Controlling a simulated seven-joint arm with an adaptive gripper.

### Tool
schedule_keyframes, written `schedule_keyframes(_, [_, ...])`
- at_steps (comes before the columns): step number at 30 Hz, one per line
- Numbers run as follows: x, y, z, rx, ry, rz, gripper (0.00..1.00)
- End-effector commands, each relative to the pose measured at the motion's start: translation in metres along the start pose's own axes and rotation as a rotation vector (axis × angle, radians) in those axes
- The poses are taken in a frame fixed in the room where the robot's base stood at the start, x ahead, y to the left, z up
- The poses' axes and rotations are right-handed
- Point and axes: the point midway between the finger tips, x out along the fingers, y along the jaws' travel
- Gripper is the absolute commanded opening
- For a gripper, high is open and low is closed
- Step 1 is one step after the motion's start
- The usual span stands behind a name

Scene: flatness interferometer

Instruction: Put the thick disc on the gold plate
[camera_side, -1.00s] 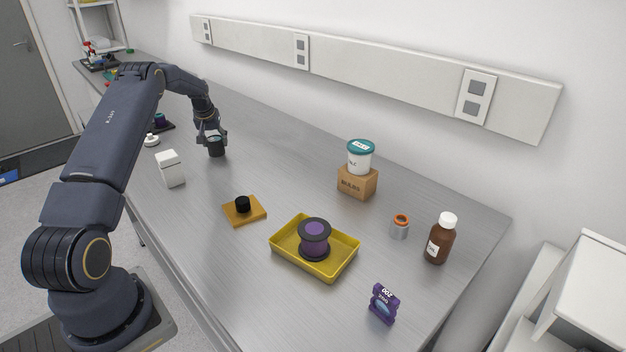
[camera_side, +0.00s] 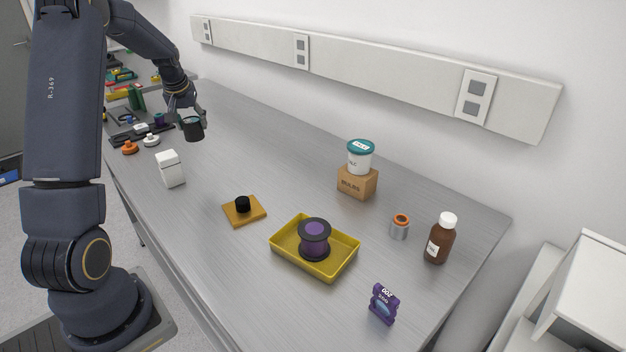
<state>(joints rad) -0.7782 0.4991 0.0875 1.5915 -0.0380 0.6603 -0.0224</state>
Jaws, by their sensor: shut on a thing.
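The gold plate (camera_side: 257,217) is a small square slab lying flat on the bench left of centre. A short black disc-like cylinder (camera_side: 243,204) stands upright on it. My gripper (camera_side: 187,112) is at the far left part of the bench, well away from the plate. It is shut on a dark cylinder (camera_side: 194,130) with a greyish-green top face, held slightly tilted above the bench. Which of the two dark round pieces is the thick disc, I cannot tell for certain.
A white box (camera_side: 171,168) stands between my gripper and the gold plate. A yellow tray (camera_side: 345,250) holding a purple spool (camera_side: 314,240) lies right of the plate. Small parts, including an orange knob (camera_side: 130,147), crowd the far left. The bench's middle is clear.

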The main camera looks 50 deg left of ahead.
Motion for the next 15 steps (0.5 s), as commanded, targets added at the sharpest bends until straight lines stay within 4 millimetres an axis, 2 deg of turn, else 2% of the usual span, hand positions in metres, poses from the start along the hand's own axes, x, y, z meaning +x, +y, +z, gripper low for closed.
schedule_keyframes(3, [-0.010,-0.002,0.008,0.007,0.003,0.004,0.09])
schedule_keyframes(7, [-0.012,-0.002,0.018,0.063,0.000,0.028,0.09])
schedule_keyframes(11, [-0.010,0.008,0.051,0.159,0.000,0.069,0.09])
schedule_keyframes(15, [-0.038,0.029,0.100,0.308,0.007,0.129,0.09])
